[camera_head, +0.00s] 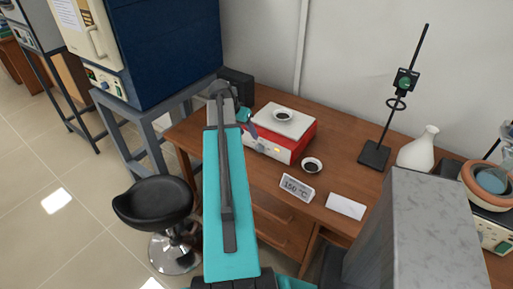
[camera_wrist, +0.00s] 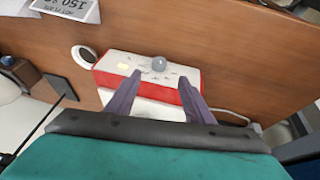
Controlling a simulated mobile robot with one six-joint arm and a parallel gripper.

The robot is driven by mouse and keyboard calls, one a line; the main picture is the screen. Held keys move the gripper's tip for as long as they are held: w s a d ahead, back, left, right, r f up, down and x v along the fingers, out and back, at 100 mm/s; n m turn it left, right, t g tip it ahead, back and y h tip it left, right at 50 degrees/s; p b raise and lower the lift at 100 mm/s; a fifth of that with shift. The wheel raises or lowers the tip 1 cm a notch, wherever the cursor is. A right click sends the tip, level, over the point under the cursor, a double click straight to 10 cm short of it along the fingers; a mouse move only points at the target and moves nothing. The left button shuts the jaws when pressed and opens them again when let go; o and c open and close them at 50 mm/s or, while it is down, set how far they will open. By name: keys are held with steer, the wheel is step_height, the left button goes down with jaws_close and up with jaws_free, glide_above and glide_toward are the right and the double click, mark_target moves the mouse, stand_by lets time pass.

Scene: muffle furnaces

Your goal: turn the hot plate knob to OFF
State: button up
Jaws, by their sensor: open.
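The hot plate (camera_head: 307,140) is a red and white box on the wooden table, with a small dish (camera_head: 283,115) on its white top. In the wrist view the hot plate (camera_wrist: 108,82) shows its white front panel with a round grey knob (camera_wrist: 158,64) and a lit yellow display (camera_wrist: 123,66) left of it. My gripper (camera_wrist: 160,77) is open, its two purple fingers pointing at the panel on either side of the knob. The fingers look apart from the knob. In the head view one finger of my gripper (camera_head: 251,130) shows by the hot plate's left end; the knob is not clear there.
A stand (camera_head: 375,154) and a white flask (camera_head: 418,150) are to the right. A black stool (camera_head: 154,203) and blue furnace (camera_head: 170,45) are left.

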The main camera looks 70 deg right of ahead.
mark_target(258, 149)
steer(key=shift+p+x, duration=1.8)
steer(key=shift+x, duration=4.5)
steer(key=shift+c, duration=0.5)
steer(key=c, duration=0.9)
steer(key=shift+c, duration=0.2)
